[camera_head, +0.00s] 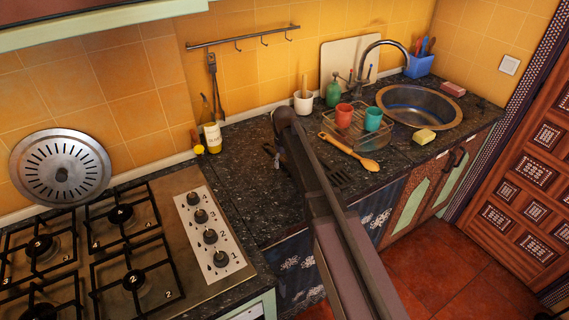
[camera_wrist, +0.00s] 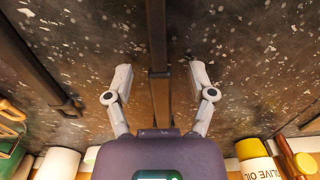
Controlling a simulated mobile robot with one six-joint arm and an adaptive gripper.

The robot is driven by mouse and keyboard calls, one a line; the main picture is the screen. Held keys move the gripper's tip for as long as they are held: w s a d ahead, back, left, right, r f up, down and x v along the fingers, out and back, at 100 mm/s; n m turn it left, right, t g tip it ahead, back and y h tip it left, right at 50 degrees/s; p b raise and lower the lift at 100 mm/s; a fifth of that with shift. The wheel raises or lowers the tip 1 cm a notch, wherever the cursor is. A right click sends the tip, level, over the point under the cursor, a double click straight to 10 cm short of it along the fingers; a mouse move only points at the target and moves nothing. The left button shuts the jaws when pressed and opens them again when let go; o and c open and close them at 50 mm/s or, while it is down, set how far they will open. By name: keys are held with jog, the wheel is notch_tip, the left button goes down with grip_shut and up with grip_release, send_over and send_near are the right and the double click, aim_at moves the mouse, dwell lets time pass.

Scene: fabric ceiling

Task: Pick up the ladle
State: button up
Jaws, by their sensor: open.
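My gripper (camera_wrist: 160,76) is open above the dark speckled counter, its two grey fingers spread apart. A long dark bar (camera_wrist: 157,40), which looks like a utensil handle and may be the ladle's, runs between the fingers without either finger touching it. Its head is not visible, so I cannot confirm that it is the ladle. In the head view my arm hides most of the gripper, and dark utensil parts (camera_head: 341,179) show on the counter just right of the arm.
Another dark bar (camera_wrist: 38,62) lies to the left in the wrist view. An oil bottle (camera_head: 211,132) and a white cup (camera_head: 303,103) stand behind my gripper. A wooden spoon (camera_head: 350,152) and dish rack (camera_head: 362,129) are to the right. The stove (camera_head: 120,250) is left.

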aim_at(284, 162)
grip_shut()
jog(key=shift+r, duration=0.2)
dwell(0.3)
notch_tip(284, 162, up, 4)
jog(key=p, duration=0.4)
jog(key=shift+f, duration=0.1)
jog(key=s+d, duration=0.1)
jog(key=s, duration=0.4)
jog(key=s+d, duration=0.2)
jog(key=s, duration=0.3)
jog(key=s+d+p, duration=0.1)
jog(key=s, duration=0.4)
jog(key=shift+s+d+r, duration=0.2)
jog(key=shift+d+r, duration=0.05)
jog(key=shift+r, duration=0.15)
